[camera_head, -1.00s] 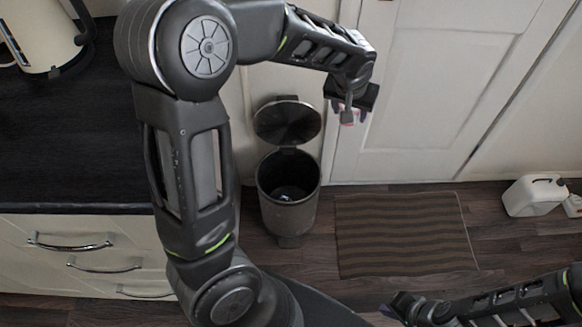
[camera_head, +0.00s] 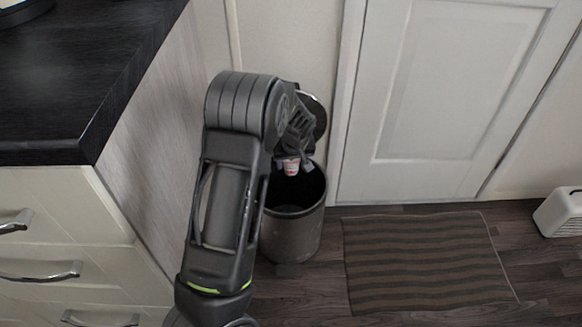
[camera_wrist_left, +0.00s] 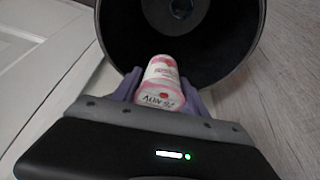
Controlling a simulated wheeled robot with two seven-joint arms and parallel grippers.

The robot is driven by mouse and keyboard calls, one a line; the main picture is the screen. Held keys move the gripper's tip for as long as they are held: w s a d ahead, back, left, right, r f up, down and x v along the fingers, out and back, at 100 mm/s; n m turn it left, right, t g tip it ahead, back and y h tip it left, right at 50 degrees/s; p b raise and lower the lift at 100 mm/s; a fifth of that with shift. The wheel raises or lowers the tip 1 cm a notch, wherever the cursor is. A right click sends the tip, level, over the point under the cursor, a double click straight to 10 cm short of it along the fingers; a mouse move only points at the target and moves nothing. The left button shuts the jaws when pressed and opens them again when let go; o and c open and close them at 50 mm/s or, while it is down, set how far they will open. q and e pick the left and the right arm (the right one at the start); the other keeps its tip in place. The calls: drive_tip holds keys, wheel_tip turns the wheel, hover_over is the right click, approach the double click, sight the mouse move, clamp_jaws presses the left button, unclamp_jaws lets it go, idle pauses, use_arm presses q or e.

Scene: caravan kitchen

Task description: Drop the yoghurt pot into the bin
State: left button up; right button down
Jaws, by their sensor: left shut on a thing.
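The yoghurt pot (camera_head: 291,167), small, white and pink, is held in my left gripper (camera_head: 290,160), over the mouth of the bin in the head view. In the left wrist view the pot (camera_wrist_left: 161,88) sits between the two purple fingers of my left gripper (camera_wrist_left: 160,92), which is shut on it. The bin (camera_head: 291,238) is a dark grey round pedal bin with its lid up, partly hidden by my left arm. Its dark open inside and rim (camera_wrist_left: 107,45) show beyond the pot in the left wrist view. My right gripper is not in view.
A striped mat (camera_head: 425,262) lies on the wooden floor right of the bin. A white door (camera_head: 460,90) stands behind. A drawer unit with a black worktop (camera_head: 80,75) is at the left.

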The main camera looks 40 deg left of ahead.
sight(293, 165)
use_arm(q)
wheel_tip(293, 165, down, 6)
drive_tip(key=b, duration=0.4)
idle(0.4)
drive_tip(key=o, duration=1.5)
drive_tip(key=shift+o, duration=0.2)
drive_tip(key=shift+r, duration=0.1)
drive_tip(key=p+v, duration=0.3)
drive_tip(key=v, duration=0.4)
drive_tip(key=shift+s+d+r, duration=0.1)
drive_tip(key=shift+r, duration=0.3)
